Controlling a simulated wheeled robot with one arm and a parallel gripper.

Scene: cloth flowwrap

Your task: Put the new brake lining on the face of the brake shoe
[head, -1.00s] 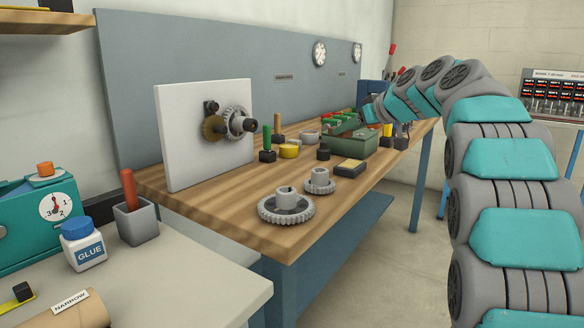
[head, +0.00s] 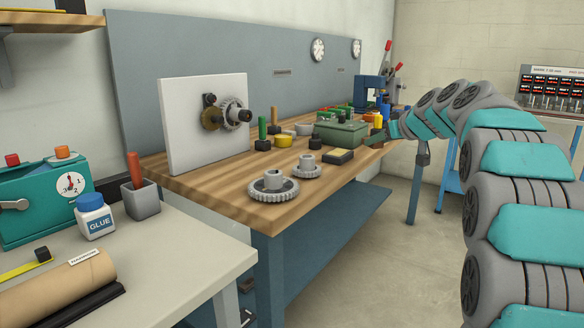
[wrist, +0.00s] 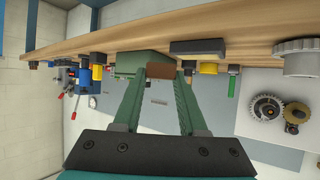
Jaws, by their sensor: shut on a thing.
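My gripper (wrist: 160,74) is shut on a small brown piece, which I take to be the brake lining (wrist: 161,71); it sits between the green fingertips in the wrist view. In the head view my gripper (head: 374,139) is at the bench's front edge, beside the green box, and the piece is too small to make out. I cannot pick out the brake shoe for sure. A dark block with a tan top (head: 338,155) lies on the bench near the front edge; it also shows in the wrist view (wrist: 197,46).
The wooden bench (head: 215,190) carries two gears (head: 273,187), a green box (head: 341,132), a white panel with a geared shaft (head: 205,120), and several coloured tools. A grey table (head: 165,262) at front left holds glue (head: 95,217) and a cardboard roll (head: 60,288).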

